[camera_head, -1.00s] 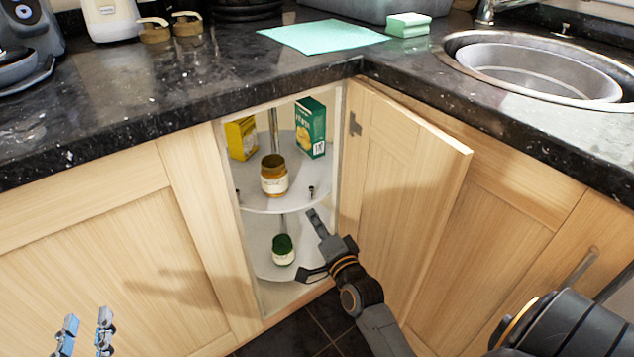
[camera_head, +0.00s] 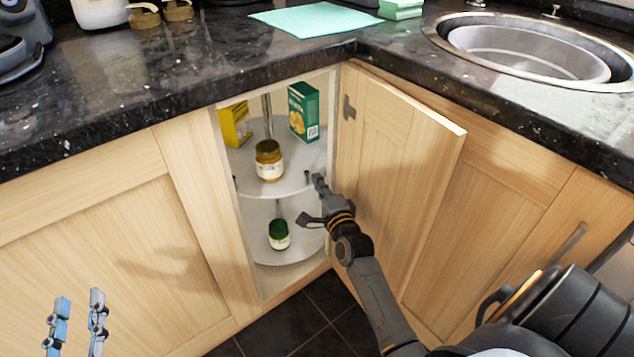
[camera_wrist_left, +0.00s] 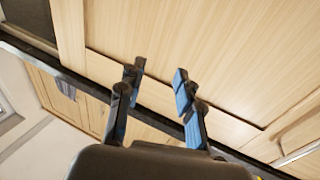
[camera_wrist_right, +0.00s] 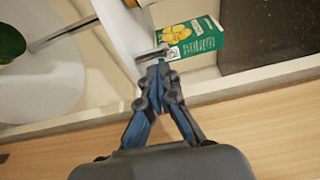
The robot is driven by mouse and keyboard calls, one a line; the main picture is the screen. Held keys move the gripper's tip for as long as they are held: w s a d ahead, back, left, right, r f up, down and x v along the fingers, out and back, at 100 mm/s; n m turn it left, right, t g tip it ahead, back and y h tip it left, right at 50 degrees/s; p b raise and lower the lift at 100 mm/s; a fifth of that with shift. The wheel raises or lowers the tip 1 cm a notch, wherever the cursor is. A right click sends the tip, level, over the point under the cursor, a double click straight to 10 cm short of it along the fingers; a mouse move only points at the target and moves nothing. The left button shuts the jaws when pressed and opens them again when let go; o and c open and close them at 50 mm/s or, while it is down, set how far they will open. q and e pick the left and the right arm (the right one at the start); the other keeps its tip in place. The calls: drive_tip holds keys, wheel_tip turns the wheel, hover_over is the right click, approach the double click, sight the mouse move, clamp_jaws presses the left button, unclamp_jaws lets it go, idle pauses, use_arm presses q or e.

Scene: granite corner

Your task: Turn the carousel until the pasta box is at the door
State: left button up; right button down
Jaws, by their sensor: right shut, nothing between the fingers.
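The two-tier carousel (camera_head: 288,188) stands in the open corner cabinet. Its upper shelf holds a yellow box (camera_head: 235,124) at back left, a green box with a yellow picture (camera_head: 303,112) at back right, and a brown-lidded jar (camera_head: 269,160) in front. I cannot read which box is pasta. My right gripper (camera_head: 318,180) is shut and empty at the upper shelf's right front rim, by a small peg (camera_wrist_right: 152,53); whether it touches the peg I cannot tell. The green box also shows in the right wrist view (camera_wrist_right: 192,38). My left gripper (camera_head: 75,310) is open and empty at lower left.
The lower shelf holds a green-lidded jar (camera_head: 279,235). The cabinet door (camera_head: 400,170) stands open just right of my right arm. The left cabinet front (camera_head: 110,250) and dark counter edge (camera_head: 150,105) bound the opening. Another peg (camera_head: 235,183) stands at the rim's left.

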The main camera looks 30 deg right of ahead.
use_arm(q)
drive_tip(key=shift+s+d+r+t, duration=0.1)
drive_tip(key=shift+r+t, duration=0.4)
drive_tip(key=shift+r, duration=0.4)
use_arm(e)
drive_tip(key=shift+w+d, duration=0.2)
drive_tip(key=shift+w, duration=0.45)
